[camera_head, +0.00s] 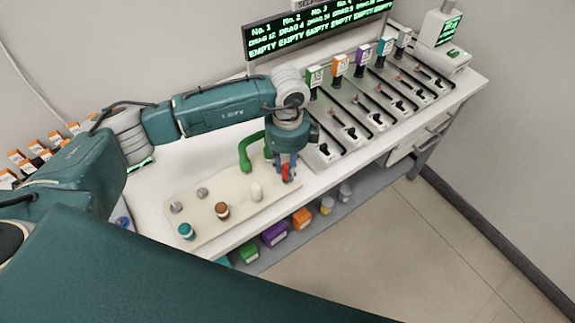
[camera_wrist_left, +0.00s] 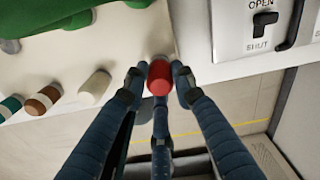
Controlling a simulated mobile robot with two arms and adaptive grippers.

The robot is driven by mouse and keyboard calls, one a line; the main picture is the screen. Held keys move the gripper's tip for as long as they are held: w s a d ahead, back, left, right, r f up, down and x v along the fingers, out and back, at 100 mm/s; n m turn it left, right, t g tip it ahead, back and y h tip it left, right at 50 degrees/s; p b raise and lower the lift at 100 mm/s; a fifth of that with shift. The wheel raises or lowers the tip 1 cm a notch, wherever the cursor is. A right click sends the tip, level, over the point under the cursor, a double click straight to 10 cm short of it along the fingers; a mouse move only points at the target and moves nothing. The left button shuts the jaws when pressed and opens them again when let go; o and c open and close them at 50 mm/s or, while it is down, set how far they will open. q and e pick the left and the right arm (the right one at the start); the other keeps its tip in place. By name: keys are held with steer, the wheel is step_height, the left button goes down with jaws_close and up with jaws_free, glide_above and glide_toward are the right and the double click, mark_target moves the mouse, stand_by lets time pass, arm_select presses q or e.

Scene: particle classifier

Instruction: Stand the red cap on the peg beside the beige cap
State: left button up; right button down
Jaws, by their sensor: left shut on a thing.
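The red cap (camera_head: 286,172) is between the fingers of my left gripper (camera_head: 285,170), over the right end of the cream peg board (camera_head: 240,205). In the left wrist view the red cap (camera_wrist_left: 160,77) sits between the fingertips of my left gripper (camera_wrist_left: 160,82), which is shut on it. The beige cap (camera_head: 256,192) stands on the board to the left of the gripper; it also shows in the left wrist view (camera_wrist_left: 95,88). Any peg under the red cap is hidden, so I cannot tell whether it touches one. My right gripper is not in view.
A green handle-like thing (camera_head: 247,152) rises behind the board, close to my left gripper. A brown cap (camera_head: 222,210), a teal cap (camera_head: 186,231) and grey pegs (camera_head: 203,192) are to the left. Dispenser rails (camera_head: 350,130) stand on the right. Coloured boxes lie on a lower shelf.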

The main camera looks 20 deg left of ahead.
arm_select(q)
steer(key=shift+f+b, duration=0.3)
steer(key=shift+f, duration=0.15)
steer(key=o, duration=1.1)
step_height(320, 180, up, 12)
